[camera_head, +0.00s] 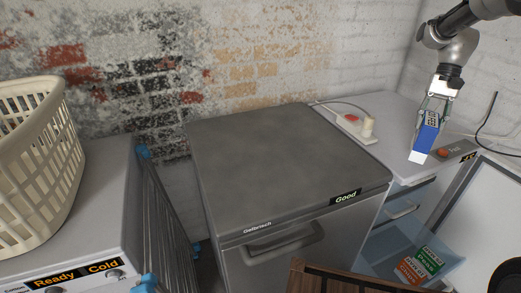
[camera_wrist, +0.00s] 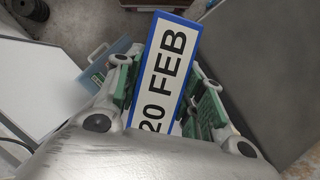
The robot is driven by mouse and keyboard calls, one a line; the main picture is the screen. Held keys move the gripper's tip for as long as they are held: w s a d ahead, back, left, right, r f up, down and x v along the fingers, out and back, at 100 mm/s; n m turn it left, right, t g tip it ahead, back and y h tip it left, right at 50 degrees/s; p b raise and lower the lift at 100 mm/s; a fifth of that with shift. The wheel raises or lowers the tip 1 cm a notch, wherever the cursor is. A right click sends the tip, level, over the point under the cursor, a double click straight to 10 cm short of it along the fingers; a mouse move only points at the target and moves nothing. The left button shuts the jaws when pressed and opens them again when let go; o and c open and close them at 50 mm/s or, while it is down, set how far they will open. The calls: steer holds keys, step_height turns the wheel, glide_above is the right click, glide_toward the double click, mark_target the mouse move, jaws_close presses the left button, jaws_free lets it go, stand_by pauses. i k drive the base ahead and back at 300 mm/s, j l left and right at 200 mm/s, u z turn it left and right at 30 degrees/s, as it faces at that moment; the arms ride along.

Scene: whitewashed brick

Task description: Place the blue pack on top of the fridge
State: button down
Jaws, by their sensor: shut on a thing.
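My gripper (camera_head: 430,115) is shut on the blue pack (camera_head: 424,138), at the right in the head view. The pack hangs tilted, above and in front of the white counter right of the fridge. In the wrist view the pack (camera_wrist: 168,65) shows a white face marked "20 FEB" between the green-padded fingers (camera_wrist: 160,95). The fridge (camera_head: 285,155) stands in the middle of the head view. Its grey top is flat and bare, with a "Good" label on the front edge. My gripper is to the right of the fridge top. The fridge also shows at the right of the wrist view (camera_wrist: 265,70).
A power strip (camera_head: 352,125) with a plug and cable lies on the counter behind the fridge's right edge. An open drawer (camera_head: 400,250) below holds small green and red packs. A laundry basket (camera_head: 38,150) stands on the white machine at left, beside a folded rack (camera_head: 165,215).

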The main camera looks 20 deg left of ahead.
mark_target(259, 184)
steer(key=i+l+u, duration=0.1)
steer(key=u, duration=0.3)
steer(key=l+u, duration=0.1)
steer(key=u, duration=0.3)
steer(key=i+l+u, duration=0.1)
steer(key=u, duration=0.3)
steer(key=l+u, duration=0.2)
steer(key=u, duration=0.25)
